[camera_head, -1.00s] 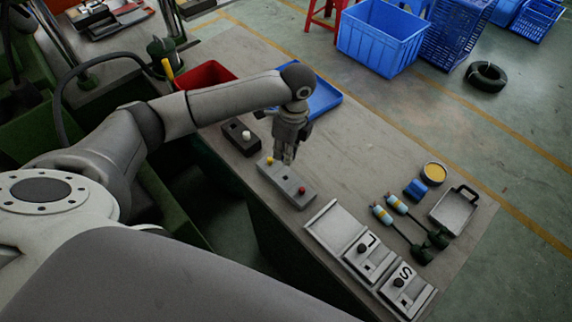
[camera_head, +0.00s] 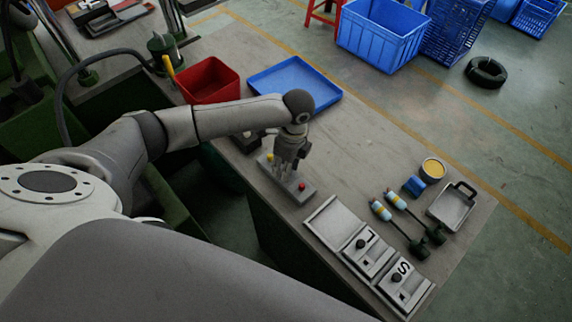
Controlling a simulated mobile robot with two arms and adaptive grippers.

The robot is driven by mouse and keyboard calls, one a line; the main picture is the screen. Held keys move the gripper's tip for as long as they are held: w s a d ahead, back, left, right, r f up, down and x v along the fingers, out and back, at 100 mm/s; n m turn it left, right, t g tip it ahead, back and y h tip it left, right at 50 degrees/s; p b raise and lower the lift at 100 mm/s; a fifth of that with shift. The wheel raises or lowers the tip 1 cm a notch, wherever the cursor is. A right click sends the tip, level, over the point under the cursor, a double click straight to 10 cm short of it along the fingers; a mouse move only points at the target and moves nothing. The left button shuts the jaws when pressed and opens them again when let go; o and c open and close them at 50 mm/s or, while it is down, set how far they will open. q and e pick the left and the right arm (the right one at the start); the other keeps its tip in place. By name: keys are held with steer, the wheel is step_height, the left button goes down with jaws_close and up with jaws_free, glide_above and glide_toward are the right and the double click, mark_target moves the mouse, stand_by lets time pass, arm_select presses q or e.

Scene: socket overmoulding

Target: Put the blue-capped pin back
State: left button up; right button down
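A grey block (camera_head: 302,197) lies near the table's front edge. A yellow-capped pin (camera_head: 270,157) stands at its far left end and a red-capped pin (camera_head: 301,187) at its near right end. My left gripper (camera_head: 281,172) points down at the block's middle, between these two pins, with its fingertips close to the top. I cannot make out a blue-capped pin; the fingers cover the middle of the block. Whether the fingers hold something is too small to tell. My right gripper is not in view.
A red bin (camera_head: 208,82) and a blue tray (camera_head: 296,84) stand behind my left arm. A dark block is mostly hidden under the arm. To the right are L and S panels (camera_head: 377,255), two cabled connectors (camera_head: 388,209), a yellow-filled dish (camera_head: 433,169) and a metal tray (camera_head: 453,205).

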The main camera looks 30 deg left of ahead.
arm_select(q)
step_height(320, 180, up, 12)
steer(key=w+b, duration=0.1)
steer(key=b, duration=0.1)
steer(key=shift+d, duration=0.45)
stand_by(0.4)
